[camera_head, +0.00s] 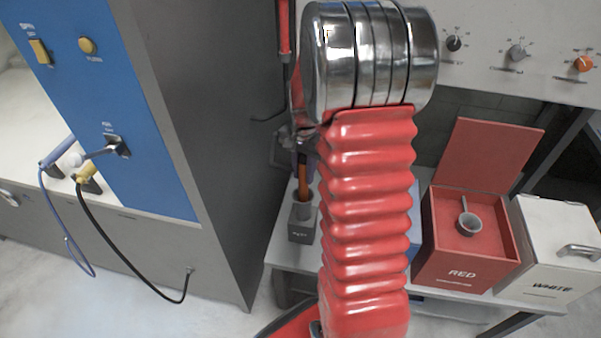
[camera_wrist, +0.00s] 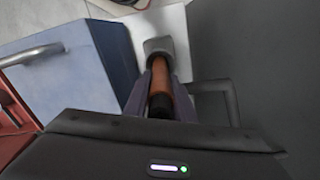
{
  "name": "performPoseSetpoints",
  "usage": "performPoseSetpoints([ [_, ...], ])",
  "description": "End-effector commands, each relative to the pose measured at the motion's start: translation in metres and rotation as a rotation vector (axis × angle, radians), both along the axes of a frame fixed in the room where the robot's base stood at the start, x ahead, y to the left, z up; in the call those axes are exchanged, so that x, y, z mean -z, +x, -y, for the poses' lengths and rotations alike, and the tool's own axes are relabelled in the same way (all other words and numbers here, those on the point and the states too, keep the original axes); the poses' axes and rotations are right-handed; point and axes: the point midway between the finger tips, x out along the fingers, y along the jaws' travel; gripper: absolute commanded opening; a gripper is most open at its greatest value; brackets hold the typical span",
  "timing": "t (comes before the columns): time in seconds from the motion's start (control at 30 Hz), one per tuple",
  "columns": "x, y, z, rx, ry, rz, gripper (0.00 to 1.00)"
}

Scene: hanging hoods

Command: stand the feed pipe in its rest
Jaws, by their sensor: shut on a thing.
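The feed pipe (camera_head: 303,172) is a thin orange-brown tube, upright in the head view. Its lower end meets the grey rest (camera_head: 301,228), a small labelled block with a round collar on the bench. In the wrist view the pipe (camera_wrist: 160,78) runs between my fingers to the rest's collar (camera_wrist: 158,45), with a dark part at its near end. How deep it sits in the collar I cannot tell. My gripper (camera_wrist: 160,92) is shut on the pipe. In the head view my red arm hides much of the gripper.
A red open box (camera_head: 450,255) with a grey ladle (camera_head: 467,217) and a closed white box (camera_head: 560,250) stand right on the bench. A blue box (camera_wrist: 75,70) stands close beside the rest. A tall grey-and-blue cabinet (camera_head: 215,120) is left.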

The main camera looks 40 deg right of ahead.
Motion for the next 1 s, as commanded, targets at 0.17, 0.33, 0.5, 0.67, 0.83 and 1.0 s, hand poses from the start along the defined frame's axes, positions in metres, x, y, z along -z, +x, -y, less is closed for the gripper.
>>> performPoseSetpoints([
  [0.17, 0.005, 0.000, 0.000, 0.000, -0.001, 0.000, 0.00],
  [0.33, 0.010, 0.000, 0.000, 0.000, 0.000, 0.000, 0.00],
  [0.5, 0.015, 0.000, 0.000, 0.000, 0.000, 0.000, 0.00],
  [0.67, 0.019, 0.000, 0.000, 0.000, -0.001, 0.000, 0.00],
  [0.83, 0.024, 0.000, 0.000, 0.000, -0.001, 0.000, 0.00],
  [1.0, 0.029, 0.000, 0.000, 0.000, 0.000, 0.000, 0.00],
])
